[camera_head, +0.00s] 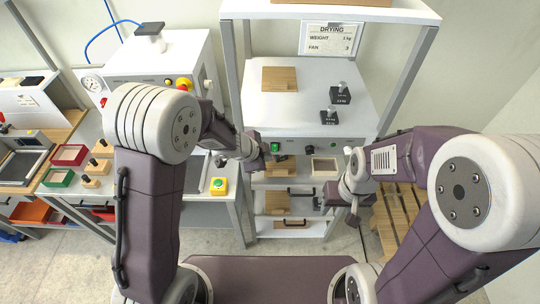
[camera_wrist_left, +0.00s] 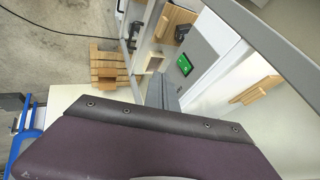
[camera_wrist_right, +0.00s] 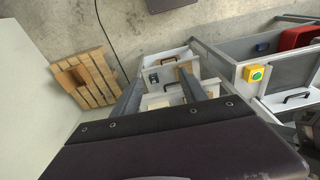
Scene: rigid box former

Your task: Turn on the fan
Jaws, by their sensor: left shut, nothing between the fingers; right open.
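The drying station has a white bench (camera_head: 330,100) with a grey front panel (camera_head: 300,145). A sign (camera_head: 330,39) above it reads DRYING, WEIGHT 1 kg, FAN 3. The switch also shows in the left wrist view (camera_wrist_left: 185,65). My left gripper (camera_head: 262,160) is shut and empty, close in front of the panel near the green switch; I cannot tell whether it touches. My right gripper (camera_head: 338,196) is open and empty, low to the right, in front of the drawers.
A wooden board (camera_head: 280,79) and two black weights (camera_head: 340,93) (camera_head: 329,115) rest on the bench. Drawers (camera_head: 290,226) are below. A yellow box with a green button (camera_head: 219,186) is at left. A wooden pallet (camera_wrist_right: 88,78) lies on the floor at right.

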